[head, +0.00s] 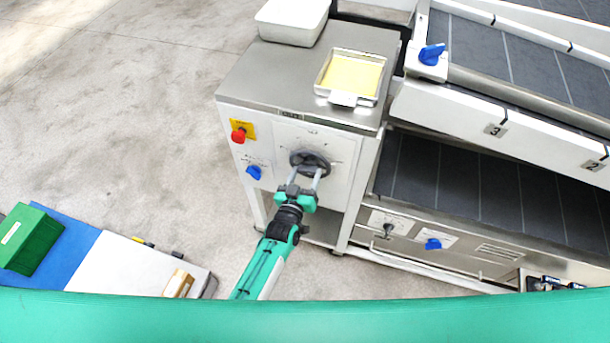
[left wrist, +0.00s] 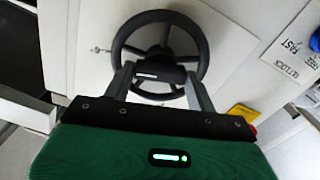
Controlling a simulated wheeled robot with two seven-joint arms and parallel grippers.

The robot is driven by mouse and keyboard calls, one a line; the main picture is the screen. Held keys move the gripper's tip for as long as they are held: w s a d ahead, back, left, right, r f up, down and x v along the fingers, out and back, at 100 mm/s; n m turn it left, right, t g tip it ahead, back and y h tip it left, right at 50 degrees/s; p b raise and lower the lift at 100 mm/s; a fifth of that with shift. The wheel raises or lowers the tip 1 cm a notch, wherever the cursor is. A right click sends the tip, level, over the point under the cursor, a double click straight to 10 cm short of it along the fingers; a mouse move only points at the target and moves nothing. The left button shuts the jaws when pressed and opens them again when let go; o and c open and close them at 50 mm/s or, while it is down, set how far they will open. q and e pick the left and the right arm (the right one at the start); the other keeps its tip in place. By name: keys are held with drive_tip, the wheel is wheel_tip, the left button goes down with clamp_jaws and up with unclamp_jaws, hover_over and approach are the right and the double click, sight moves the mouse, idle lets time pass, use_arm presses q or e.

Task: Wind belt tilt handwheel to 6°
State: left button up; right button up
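The dark handwheel (head: 311,160) with a round rim and spokes sits on the white front panel of a steel cabinet. In the left wrist view the handwheel (left wrist: 160,17) fills the upper middle. My left gripper (head: 308,172) reaches it from below; its two grey fingers (left wrist: 160,76) stand apart on either side of the dark hub and appear to touch it, inside the rim. A pale mark shows on the hub. A small display (head: 290,115) sits above the panel, too small to read. My right gripper is in neither view.
A red button on yellow (head: 239,135) and a blue knob (head: 254,173) are left of the wheel. A tray with a yellow sheet (head: 354,76) and a white bin (head: 292,20) stand on top. Conveyor belts (head: 480,185) lie to the right.

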use_arm(q)
drive_tip(key=o, duration=0.4)
drive_tip(key=shift+c, duration=0.2)
drive_tip(key=shift+o, duration=0.2)
drive_tip(key=b+v, duration=0.2)
drive_tip(key=v, duration=1.1)
drive_tip(key=shift+s, duration=0.35)
drive_tip(key=shift+a, duration=0.15)
